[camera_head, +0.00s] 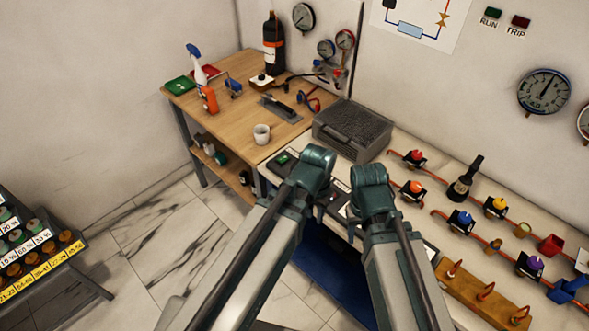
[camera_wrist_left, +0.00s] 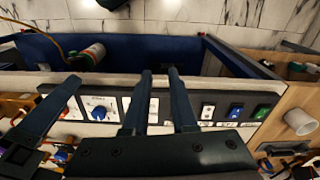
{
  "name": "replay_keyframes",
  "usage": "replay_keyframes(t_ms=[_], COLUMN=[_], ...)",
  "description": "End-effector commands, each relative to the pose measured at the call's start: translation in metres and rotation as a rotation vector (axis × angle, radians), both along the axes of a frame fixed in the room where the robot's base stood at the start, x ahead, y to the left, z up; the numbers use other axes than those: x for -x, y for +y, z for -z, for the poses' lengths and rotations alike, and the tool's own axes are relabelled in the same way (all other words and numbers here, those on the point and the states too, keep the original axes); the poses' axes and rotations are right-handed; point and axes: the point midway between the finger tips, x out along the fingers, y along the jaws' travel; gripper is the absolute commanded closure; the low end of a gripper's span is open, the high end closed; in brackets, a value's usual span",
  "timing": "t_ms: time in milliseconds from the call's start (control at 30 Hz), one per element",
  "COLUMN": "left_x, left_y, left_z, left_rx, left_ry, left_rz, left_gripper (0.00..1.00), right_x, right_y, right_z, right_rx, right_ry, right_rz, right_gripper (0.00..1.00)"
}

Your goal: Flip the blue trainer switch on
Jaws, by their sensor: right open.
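The blue switch (camera_wrist_left: 235,112) sits on the bench's front panel in the left wrist view, between a black-and-white switch (camera_wrist_left: 208,111) and a green switch (camera_wrist_left: 261,112). Whether it is on or off is too small to tell. In the head view my left arm covers that area. My left gripper (camera_wrist_left: 160,72) is open and empty over the panel, with a gap between its fingers; the blue switch lies to the right of them in the wrist view. My right gripper (camera_head: 354,212) is open beside it at the bench front, its fingertips partly hidden.
A panel with a blue knob (camera_wrist_left: 98,113) lies left of my left fingers. A grey case (camera_head: 351,130) and a wooden table with a white cup (camera_head: 261,134) stand beyond.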

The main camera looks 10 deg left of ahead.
Motion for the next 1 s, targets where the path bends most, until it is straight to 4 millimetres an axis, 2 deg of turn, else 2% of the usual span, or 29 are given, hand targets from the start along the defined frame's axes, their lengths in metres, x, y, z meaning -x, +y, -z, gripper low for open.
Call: replay_keyframes(t_ms=[33,100,133,300,500,700,1000], left_x=[-0.020,-0.044,-0.055,-0.110,-0.153,-0.170,-0.172], left_y=[0.009,0.021,0.027,0.068,0.118,0.145,0.149], left_z=[0.002,0.002,0.001,-0.008,-0.022,-0.031,-0.032], left_rx=[0.043,0.108,0.134,0.237,0.273,0.273,0.272], left_ry=[-0.029,-0.085,-0.112,-0.285,-0.464,-0.553,-0.568], left_rz=[0.008,0.036,0.046,0.091,0.117,0.126,0.129], left_gripper=[0.85,0.98,1.00,1.00,1.00,1.00,1.00], right_x=[0.000,0.000,0.000,0.000,0.000,0.000,0.000], right_y=[0.000,0.000,0.000,0.000,0.000,0.000,0.000], right_z=[0.003,0.005,0.006,0.010,0.013,0.015,0.015], right_rx=[0.000,0.000,0.000,0.000,0.000,0.000,0.000], right_ry=[0.000,0.000,0.000,0.000,0.000,0.000,0.000], right_rz=[0.000,0.000,0.000,0.000,0.001,0.001,0.001], right_gripper=[0.50,0.50,0.50,0.50,0.50,0.50,0.50])
